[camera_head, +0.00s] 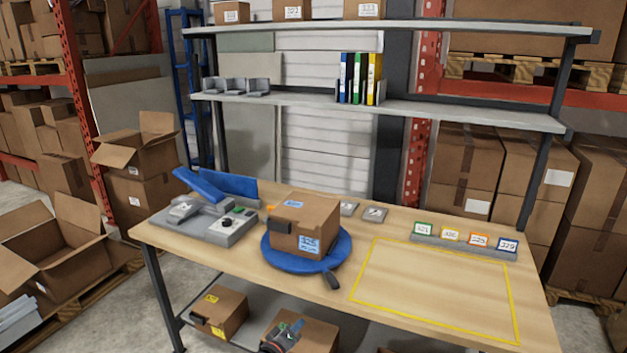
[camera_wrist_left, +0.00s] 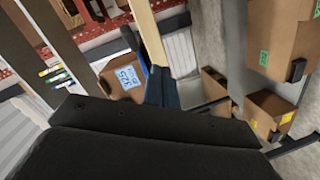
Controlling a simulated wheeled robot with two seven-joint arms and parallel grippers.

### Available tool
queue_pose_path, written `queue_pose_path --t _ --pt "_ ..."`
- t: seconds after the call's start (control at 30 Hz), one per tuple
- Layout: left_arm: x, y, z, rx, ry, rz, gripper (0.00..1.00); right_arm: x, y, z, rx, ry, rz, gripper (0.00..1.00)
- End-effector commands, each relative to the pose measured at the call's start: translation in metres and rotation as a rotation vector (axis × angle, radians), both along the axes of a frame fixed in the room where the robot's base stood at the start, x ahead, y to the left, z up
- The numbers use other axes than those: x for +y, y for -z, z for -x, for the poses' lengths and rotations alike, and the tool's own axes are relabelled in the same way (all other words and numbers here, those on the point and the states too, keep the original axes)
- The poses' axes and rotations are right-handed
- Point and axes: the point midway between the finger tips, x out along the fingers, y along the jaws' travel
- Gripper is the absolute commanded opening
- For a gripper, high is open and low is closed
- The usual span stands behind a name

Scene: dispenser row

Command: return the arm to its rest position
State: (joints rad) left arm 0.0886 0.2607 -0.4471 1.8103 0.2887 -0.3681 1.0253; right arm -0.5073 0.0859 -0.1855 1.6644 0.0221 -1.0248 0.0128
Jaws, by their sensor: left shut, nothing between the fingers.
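My left gripper (camera_head: 289,331) shows at the bottom of the head view, low in front of the table's front edge. It is shut and empty, apart from the carton on the turntable. In the left wrist view its dark fingers (camera_wrist_left: 162,88) are together, with the tabletop edge and the carton beyond. My right gripper is in neither view. The brown carton (camera_head: 306,222), with blue-edged labels, sits on the blue round turntable (camera_head: 275,263); it also shows tilted in the left wrist view (camera_wrist_left: 123,76).
The wooden table (camera_head: 390,234) carries a grey dispenser device (camera_head: 217,225) at left and a row of numbered tags (camera_head: 464,239) at right. The yellow-outlined area (camera_head: 437,292) is bare. Boxes (camera_head: 218,312) stand on the lower shelf. An open carton (camera_head: 68,238) stands at far left.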

Motion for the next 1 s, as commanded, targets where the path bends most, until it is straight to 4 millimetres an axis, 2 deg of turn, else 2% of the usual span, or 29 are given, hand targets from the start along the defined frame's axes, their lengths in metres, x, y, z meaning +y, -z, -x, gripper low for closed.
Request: queue_pose_path --t 0.13,0.27,0.37,0.5,0.67,0.8,0.87,1.0 --pt "0.014 0.033 0.000 -0.010 0.042 -0.334 0.00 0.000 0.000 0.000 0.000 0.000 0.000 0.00" --pt "0.036 0.062 -0.002 0.001 0.096 -0.627 0.00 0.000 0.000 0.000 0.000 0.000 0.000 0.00" --pt "0.057 0.100 0.009 0.051 0.161 -0.844 0.00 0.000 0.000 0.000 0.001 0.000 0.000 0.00" --pt "0.090 0.171 0.052 0.177 0.277 -1.072 0.00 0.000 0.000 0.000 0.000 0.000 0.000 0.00" --pt "0.114 0.243 0.117 0.333 0.377 -1.170 0.00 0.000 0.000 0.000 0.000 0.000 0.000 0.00" --pt "0.128 0.297 0.183 0.470 0.418 -1.167 0.00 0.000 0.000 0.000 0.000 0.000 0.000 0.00" --pt "0.133 0.319 0.213 0.521 0.431 -1.158 0.00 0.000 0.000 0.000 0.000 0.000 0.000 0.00" --pt "0.137 0.363 0.288 0.624 0.459 -1.125 0.00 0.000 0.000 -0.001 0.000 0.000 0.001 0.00"
